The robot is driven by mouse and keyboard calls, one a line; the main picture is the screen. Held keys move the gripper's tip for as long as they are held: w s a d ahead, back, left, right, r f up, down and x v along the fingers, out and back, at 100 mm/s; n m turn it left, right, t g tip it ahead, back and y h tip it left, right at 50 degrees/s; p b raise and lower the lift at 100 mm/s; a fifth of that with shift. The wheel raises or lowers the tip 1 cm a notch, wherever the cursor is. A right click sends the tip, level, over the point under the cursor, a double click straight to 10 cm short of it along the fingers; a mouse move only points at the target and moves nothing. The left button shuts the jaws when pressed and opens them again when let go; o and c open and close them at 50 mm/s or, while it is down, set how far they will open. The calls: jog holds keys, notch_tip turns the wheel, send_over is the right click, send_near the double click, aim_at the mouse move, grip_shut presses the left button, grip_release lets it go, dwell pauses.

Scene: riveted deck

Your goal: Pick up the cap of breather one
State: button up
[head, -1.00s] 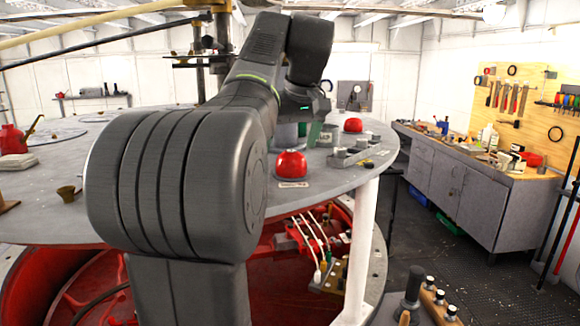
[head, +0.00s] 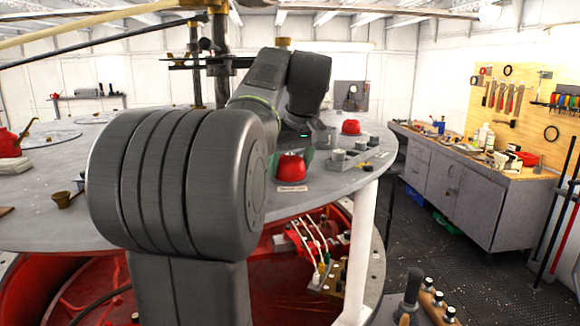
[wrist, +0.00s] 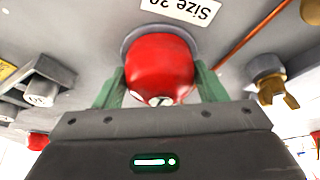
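A red domed cap (head: 290,168) sits on the round grey deck near its front edge, with a small label in front of it. In the wrist view the cap (wrist: 160,68) rests on a grey ring and bears a small white mark, partly hidden by my gripper body. My gripper (wrist: 160,82) has its two green fingers on either side of this cap. The fingers look very close to its sides; I cannot tell whether they press on it. A second red cap (head: 351,127) stands farther back.
A grey tray (head: 345,160) with several round pieces lies right of the near cap. A brass fitting (wrist: 272,85) shows at the right in the wrist view. A small brass cup (head: 62,199) stands on the left of the deck. A workbench (head: 470,180) stands at the right.

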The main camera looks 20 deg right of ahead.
aim_at(290, 154)
jog(key=shift+r, duration=0.15)
notch_tip(290, 154, up, 9)
jog(key=shift+r+p, duration=0.15)
jog(key=shift+p, duration=0.15)
jog(key=shift+f+b, duration=0.65)
jog(key=shift+b, duration=0.15)
jog(key=shift+r, duration=0.1)
